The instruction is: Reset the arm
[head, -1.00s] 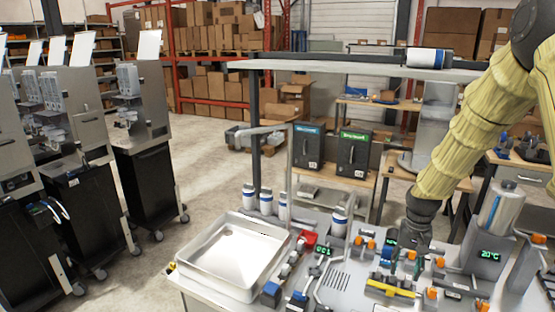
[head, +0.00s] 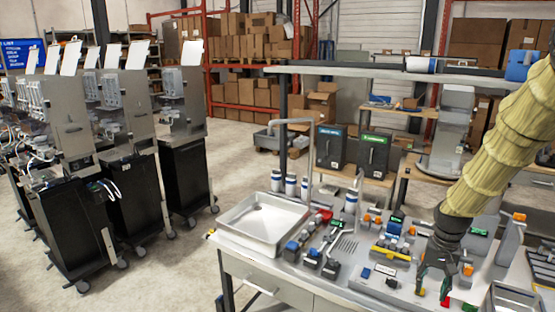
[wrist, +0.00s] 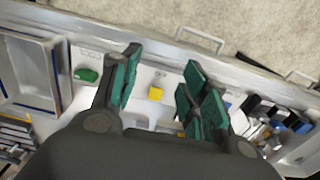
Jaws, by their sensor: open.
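My arm, in a yellow sleeve, comes in from the right in the head view. My gripper (head: 432,284) points down over the front right part of the workbench (head: 330,291). In the wrist view my gripper (wrist: 152,92) shows its green-padded fingers spread apart with nothing between them. A green piece (wrist: 87,75) lies to the left of the fingers there.
A metal tray (head: 226,226) sits at the bench's left end. Blue, orange and yellow fittings (head: 391,253) crowd the middle. An overhead rail (head: 330,69) spans the back. Dispenser carts (head: 186,160) stand at left. The floor between carts and bench is clear.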

